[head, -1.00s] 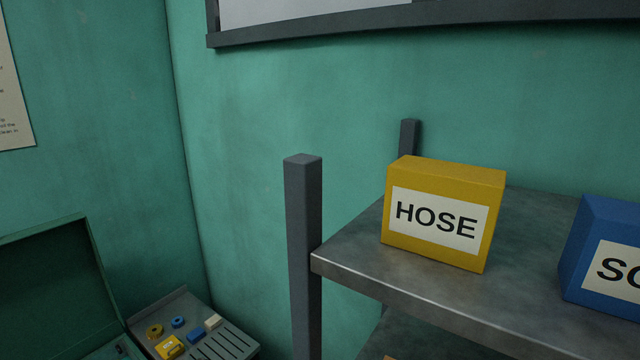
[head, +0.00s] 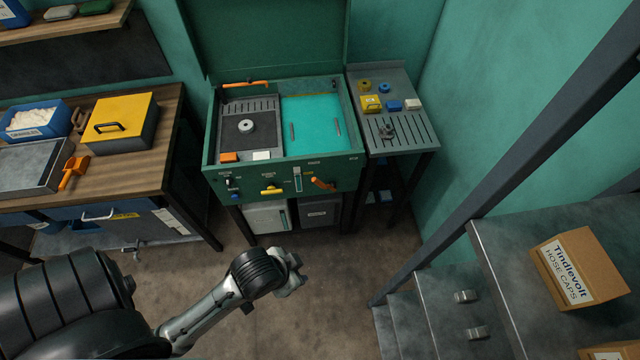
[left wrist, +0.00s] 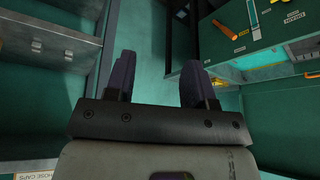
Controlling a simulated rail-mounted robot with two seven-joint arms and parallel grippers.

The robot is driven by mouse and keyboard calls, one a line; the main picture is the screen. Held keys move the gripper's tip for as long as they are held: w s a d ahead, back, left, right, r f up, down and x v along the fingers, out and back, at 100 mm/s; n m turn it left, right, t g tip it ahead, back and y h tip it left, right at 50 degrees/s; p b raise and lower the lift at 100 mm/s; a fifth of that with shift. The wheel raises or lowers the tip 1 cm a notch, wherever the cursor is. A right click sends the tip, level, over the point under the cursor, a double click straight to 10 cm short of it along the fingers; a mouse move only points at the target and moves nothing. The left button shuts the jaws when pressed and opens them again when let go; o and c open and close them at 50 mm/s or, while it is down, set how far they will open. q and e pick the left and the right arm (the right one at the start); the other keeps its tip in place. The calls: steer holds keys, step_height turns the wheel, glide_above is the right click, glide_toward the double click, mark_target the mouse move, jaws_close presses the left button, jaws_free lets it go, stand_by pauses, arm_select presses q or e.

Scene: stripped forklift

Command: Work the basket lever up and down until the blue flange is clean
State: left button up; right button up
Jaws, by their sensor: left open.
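A green wash cabinet (head: 358,178) stands with its lid open; its right side holds turquoise liquid (head: 312,122). An orange lever (head: 322,183) sits at the right of its front panel and also shows in the left wrist view (left wrist: 224,29); I cannot read whether it is the basket lever. A blue ring (head: 384,88) lies on the side tray, and a pale ring (head: 246,126) sits on the cabinet's dark left plate; I cannot tell which is the flange. My left gripper (head: 293,273) is open and empty in front of the cabinet, apart from it. My right gripper is out of view.
The slotted side tray (head: 392,146) holds several small parts. A wooden bench (head: 148,172) with a yellow box (head: 120,122) stands left. A grey post (head: 520,150) and metal shelves (head: 500,285) with a carton (head: 580,266) stand right. The floor (head: 340,320) between is clear.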

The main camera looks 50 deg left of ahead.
arm_select(q)
steer(key=w+a+f+n+t+y+b, duration=0.15)
steer(key=w+a+f+b, duration=0.25)
steer(key=w+f+b, duration=0.55)
steer(key=w+a+f+n+t+y+b, duration=0.1)
steer(key=w+a+f+n+y+b, duration=0.25)
steer(key=f+b, duration=1.15)
steer(key=w+a+f+n+t+y+b, duration=0.15)
steer(key=w+a+f+b, duration=0.45)
steer(key=f+b, duration=0.7)
steer(key=w+a+r+n+t+y+b, duration=0.2)
steer(key=w+a+r+n, duration=0.1)
steer(key=w+a+n, duration=0.2)
steer(key=w+a+r+n+t+y+b, duration=0.2)
steer(key=w+a+r+n+y+b, duration=0.1)
steer(key=w+a, duration=0.7)
steer(key=shift+a+r+n+t+y+b, duration=0.25)
steer(key=shift+r+n+t+y+b, duration=0.1)
steer(key=shift+r+n, duration=0.5)
steer(key=shift+w+f, duration=0.1)
steer(key=shift+c, duration=0.3)
jaws_close()
